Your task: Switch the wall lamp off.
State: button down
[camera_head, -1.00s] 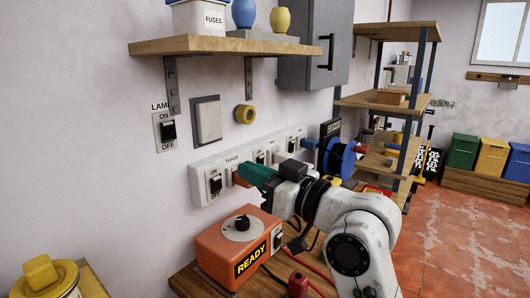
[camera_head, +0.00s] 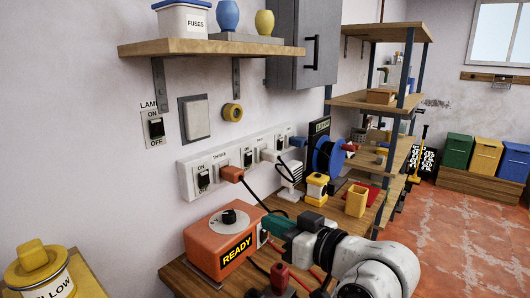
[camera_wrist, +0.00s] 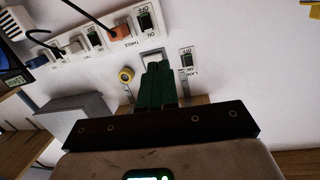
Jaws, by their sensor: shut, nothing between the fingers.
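The lamp switch (camera_head: 156,128) is a dark rocker on a white plate on the wall, marked LAMP, with ON above and OFF below. It also shows, turned upside down, in the wrist view (camera_wrist: 186,60). I cannot tell which way its rocker is tipped. My gripper (camera_head: 266,222) has green fingers, shut and empty, by the right side of the orange READY box in the head view, lower than the switch and to its right. In the wrist view the closed fingertips (camera_wrist: 158,66) point at the wall, left of the switch, and overlap a blank plate.
A socket strip (camera_head: 187,181) with a switch and an orange plug (camera_head: 232,174) runs along the wall below the lamp switch. The orange READY box (camera_head: 215,258) stands on the bench. A wooden shelf (camera_head: 200,48) juts out above. A yellow-lidded tin (camera_head: 38,262) stands lower left.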

jog(key=s+d+f+m+g+h, duration=0.15)
jog(key=s+d+f, duration=0.25)
jog(key=f, duration=0.4)
jog(key=s+d+f+m+g+h, duration=0.1)
jog(key=s+d+f+m+h, duration=0.15)
jog(key=s+d+f, duration=0.4)
jog(key=s+d+f+m+g+h, duration=0.1)
jog(key=s+d+f+g+h, duration=0.15)
jog(key=f, duration=0.75)
jog(key=s+d+f+m+g+h, duration=0.1)
jog(key=s+d+f+g, duration=0.1)
jog(key=s, duration=0.6)
jog(key=s+d+f+m+g+h, duration=0.1)
jog(key=s+d+f+g+h, duration=0.1)
jog(key=s+d+f, duration=0.3)
jog(key=s+d+f+m+g+h, duration=0.1)
jog(key=s+d+f, duration=0.3)
jog(key=s, duration=0.8)
jog(key=shift+s+d+f+g+h, duration=0.3)
jog(key=shift+d+g+h, duration=0.1)
jog(key=shift+d+h, duration=0.3)
jog(key=c, duration=1.8)
grip_release()
